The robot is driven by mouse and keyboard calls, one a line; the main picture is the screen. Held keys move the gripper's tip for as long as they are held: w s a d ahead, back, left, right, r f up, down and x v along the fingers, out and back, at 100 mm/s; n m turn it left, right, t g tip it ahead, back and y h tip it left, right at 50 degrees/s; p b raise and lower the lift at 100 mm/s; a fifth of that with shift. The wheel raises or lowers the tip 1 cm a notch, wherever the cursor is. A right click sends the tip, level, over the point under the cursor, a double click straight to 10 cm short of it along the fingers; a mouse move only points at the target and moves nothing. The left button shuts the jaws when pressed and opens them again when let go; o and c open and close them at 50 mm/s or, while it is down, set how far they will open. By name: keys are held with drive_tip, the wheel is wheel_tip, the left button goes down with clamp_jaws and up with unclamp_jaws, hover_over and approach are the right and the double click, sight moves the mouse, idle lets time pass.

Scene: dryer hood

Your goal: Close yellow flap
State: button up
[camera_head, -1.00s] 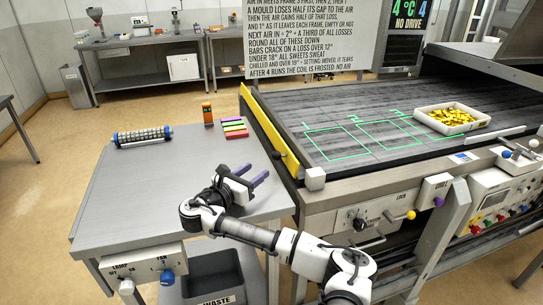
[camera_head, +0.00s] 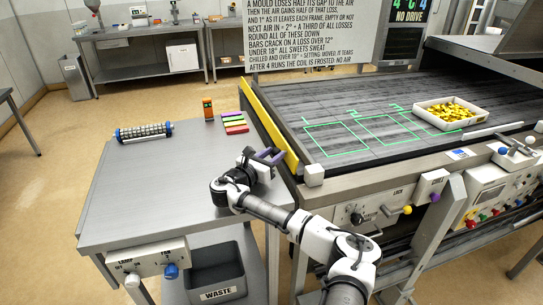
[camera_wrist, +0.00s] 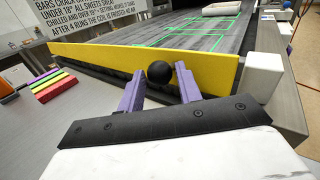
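The yellow flap (camera_head: 262,118) is a long strip along the left edge of the dark belt bed. In the wrist view the flap (camera_wrist: 95,60) stands upright across the picture, with a round black knob (camera_wrist: 159,72) on its near face. My gripper (camera_head: 271,156) is at the near part of the flap, over the steel table's right edge. Its two purple fingers are apart, one on each side of the knob in the wrist view (camera_wrist: 160,76). A narrow gap shows on both sides of the knob. I cannot tell how deep the knob sits between the fingertips.
A steel table (camera_head: 150,195) lies left of the flap. It holds a roller (camera_head: 143,132), coloured bars (camera_head: 235,124) and an orange device (camera_head: 208,110). A white corner block (camera_head: 313,175) stands at the flap's near end. A tray of yellow pieces (camera_head: 448,114) rests on the bed.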

sight(290, 149)
drive_tip(key=c, duration=0.6)
drive_tip(key=shift+o, duration=0.2)
drive_tip(key=shift+r, duration=0.1)
drive_tip(key=shift+w+d+r+m+g+y, duration=0.15)
drive_tip(key=shift+d+r+m+g+y, duration=0.35)
drive_tip(key=shift+m+g+y, duration=0.3)
drive_tip(key=d+m+g+y, duration=0.1)
drive_tip(key=d+r+g+y, duration=0.1)
drive_tip(key=y, duration=0.1)
drive_tip(key=shift+w+d+m+g, duration=0.1)
drive_tip(key=shift+w+m+g, duration=0.2)
drive_tip(key=shift+w+m, duration=0.1)
drive_tip(key=d+y, duration=0.1)
drive_tip(key=d+m+g+y, duration=0.1)
drive_tip(key=y, duration=0.1)
drive_tip(key=shift+w+d+r+m+g, duration=0.1)
drive_tip(key=shift+w+d+m+g, duration=0.1)
drive_tip(key=shift+w+m+g, duration=0.15)
drive_tip(key=shift+w+d+f+m+g+y, duration=0.1)
drive_tip(key=shift+d+m+g+y, duration=0.2)
drive_tip(key=shift+y, duration=0.35)
drive_tip(key=shift+w+d+f+m+g+y, duration=0.15)
drive_tip(key=shift+d+y, duration=0.25)
drive_tip(key=shift+y, duration=0.2)
drive_tip(key=shift+w+d+f+m+g+y, duration=0.1)
drive_tip(key=shift+d+g+y, duration=0.2)
drive_tip(key=shift+y, duration=0.35)
